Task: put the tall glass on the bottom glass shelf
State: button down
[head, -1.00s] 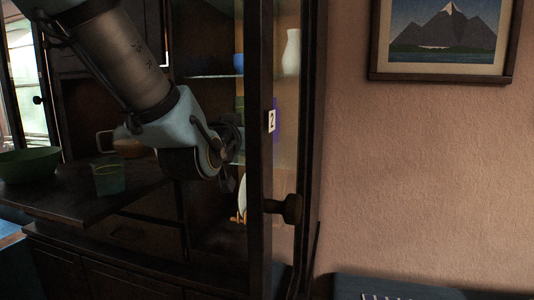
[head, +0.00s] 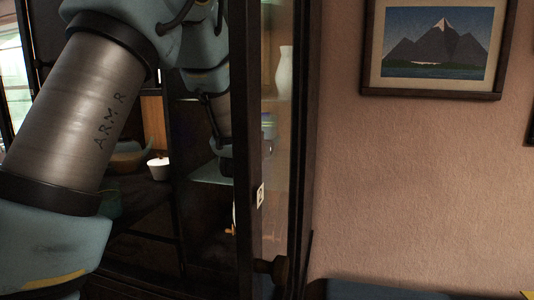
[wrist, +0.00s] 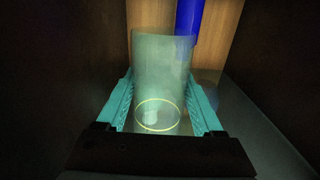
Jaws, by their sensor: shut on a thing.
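The tall glass (wrist: 161,65) is clear and faintly green, and fills the middle of the wrist view. My gripper (wrist: 160,88) is shut on it, with one teal finger along each side. The glass's yellow-ringed round end is nearest the wrist camera. In the head view my gripper and the glass are hidden behind my arm and the cabinet door frame. A pale glass shelf (head: 207,172) shows inside the cabinet near my forearm. I cannot tell whether the glass touches it.
A blue upright thing (wrist: 188,18) stands behind the glass, near a wooden back panel. The dark door frame (head: 245,150) with its knob stands close to my arm. A white vase (head: 284,70), a white cup (head: 158,168) and a bowl (head: 130,160) are nearby.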

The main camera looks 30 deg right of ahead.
jog(key=f+p, duration=0.1)
jog(key=f, duration=0.1)
jog(key=f+p, duration=0.1)
jog(key=f, duration=0.1)
jog(key=f+p, duration=0.1)
jog(key=f, duration=0.1)
jog(key=shift+w+d, duration=0.25)
jog(key=shift+w+d+f+p, duration=0.1)
jog(key=shift+w+f+p, duration=0.05)
jog(key=shift+f+p, duration=0.3)
jog(key=shift+f, duration=0.2)
grip_release()
jog(key=shift+r, duration=0.1)
